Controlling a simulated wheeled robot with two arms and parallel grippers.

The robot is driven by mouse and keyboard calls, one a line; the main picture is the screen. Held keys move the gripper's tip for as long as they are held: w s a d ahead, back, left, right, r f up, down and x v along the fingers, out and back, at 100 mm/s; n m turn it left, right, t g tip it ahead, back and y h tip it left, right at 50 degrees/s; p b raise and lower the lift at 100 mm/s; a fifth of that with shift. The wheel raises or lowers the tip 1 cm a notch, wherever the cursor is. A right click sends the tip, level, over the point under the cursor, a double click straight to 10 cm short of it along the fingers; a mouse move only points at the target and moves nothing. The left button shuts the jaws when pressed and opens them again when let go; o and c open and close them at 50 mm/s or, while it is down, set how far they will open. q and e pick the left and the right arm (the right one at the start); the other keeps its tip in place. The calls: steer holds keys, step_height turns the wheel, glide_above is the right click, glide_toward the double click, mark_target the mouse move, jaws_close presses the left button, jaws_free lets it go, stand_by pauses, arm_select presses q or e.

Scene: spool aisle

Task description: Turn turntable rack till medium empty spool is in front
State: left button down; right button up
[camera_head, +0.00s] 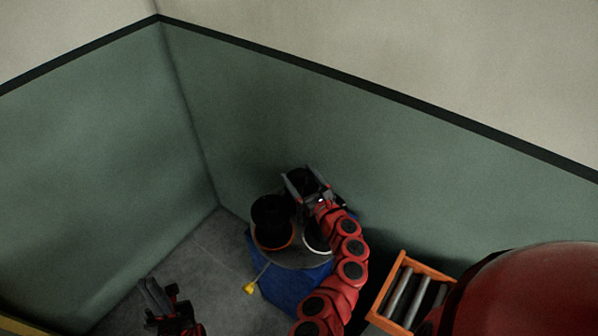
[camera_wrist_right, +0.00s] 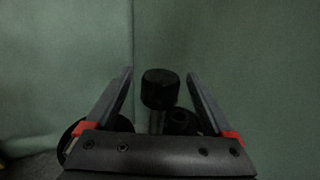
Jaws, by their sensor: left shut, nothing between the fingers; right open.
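The turntable rack is a grey round plate (camera_head: 285,256) on a blue base (camera_head: 290,288) in the corner. A black spool (camera_head: 271,215) with an orange lower rim stands at its left front. A white-rimmed spool (camera_head: 315,238) is partly hidden behind my right arm. I cannot tell which spool is the medium empty one. My right gripper (camera_head: 300,178) is open above the rack's back. In the right wrist view a black knob (camera_wrist_right: 160,88) on a post shows between its spread fingers, with no clear contact. My left gripper (camera_head: 151,297) is shut and empty, low and left of the rack.
A yellow-ended pointer (camera_head: 250,288) sticks out at the rack's front left. An orange frame with grey rollers (camera_head: 409,292) stands right of the rack. Green walls close in behind and left. Grey floor (camera_head: 200,262) is clear between left gripper and rack.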

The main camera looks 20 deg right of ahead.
steer(key=shift+w, duration=0.35)
jaws_close()
stand_by(0.3)
